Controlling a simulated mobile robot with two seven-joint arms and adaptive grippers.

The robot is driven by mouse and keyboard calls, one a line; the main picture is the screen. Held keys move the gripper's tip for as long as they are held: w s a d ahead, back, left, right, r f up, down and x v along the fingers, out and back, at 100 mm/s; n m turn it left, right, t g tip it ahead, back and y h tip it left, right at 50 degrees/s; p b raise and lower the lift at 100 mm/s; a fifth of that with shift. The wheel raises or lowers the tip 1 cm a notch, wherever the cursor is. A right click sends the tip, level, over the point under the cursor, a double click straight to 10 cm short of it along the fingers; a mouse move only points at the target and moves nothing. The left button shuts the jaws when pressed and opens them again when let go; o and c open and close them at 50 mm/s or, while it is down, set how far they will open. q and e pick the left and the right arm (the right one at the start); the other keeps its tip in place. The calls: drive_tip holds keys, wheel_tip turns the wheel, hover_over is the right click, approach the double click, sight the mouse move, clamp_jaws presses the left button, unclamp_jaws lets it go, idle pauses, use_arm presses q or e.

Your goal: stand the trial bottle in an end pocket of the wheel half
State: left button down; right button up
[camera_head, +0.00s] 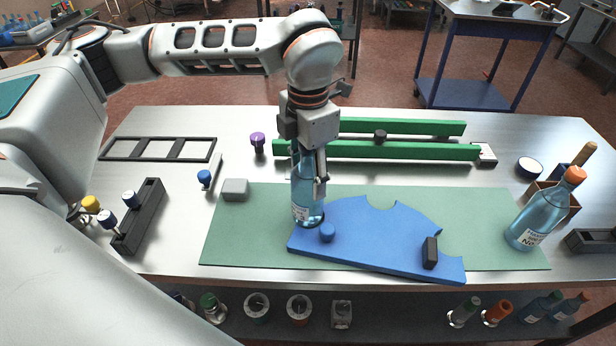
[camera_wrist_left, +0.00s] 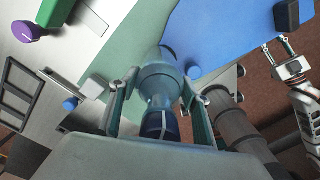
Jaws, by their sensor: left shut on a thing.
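My left gripper (camera_head: 308,165) is shut on a clear blue bottle (camera_head: 304,196) with a pale label and holds it upright. The left wrist view shows its shoulder (camera_wrist_left: 160,80) and dark blue cap (camera_wrist_left: 161,125) between the fingers. The blue wheel half (camera_head: 375,235) lies flat on a green mat (camera_head: 480,205), with curved notches in its far edge. The bottle's base is at the wheel half's left end; I cannot tell whether it touches the mat. My right gripper (camera_wrist_left: 276,44) shows only in the left wrist view, open and empty.
A blue knob (camera_head: 327,232) and a black block (camera_head: 430,253) sit on the wheel half. An orange-capped bottle (camera_head: 541,217) stands at the mat's right end. Green rails (camera_head: 400,150) lie behind, a grey block (camera_head: 235,189) left. A black rack (camera_head: 139,216) stands far left.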

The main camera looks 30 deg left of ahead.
use_arm(q)
drive_tip(key=shift+f, duration=0.65)
drive_tip(key=c, duration=1)
unclamp_jaws()
drive_tip(key=shift+c, duration=0.2)
wheel_tip(320, 180, up, 12)
drive_tip(key=shift+r+b, duration=0.1)
drive_tip(key=shift+b, duration=0.45)
drive_tip(key=shift+s, duration=0.1)
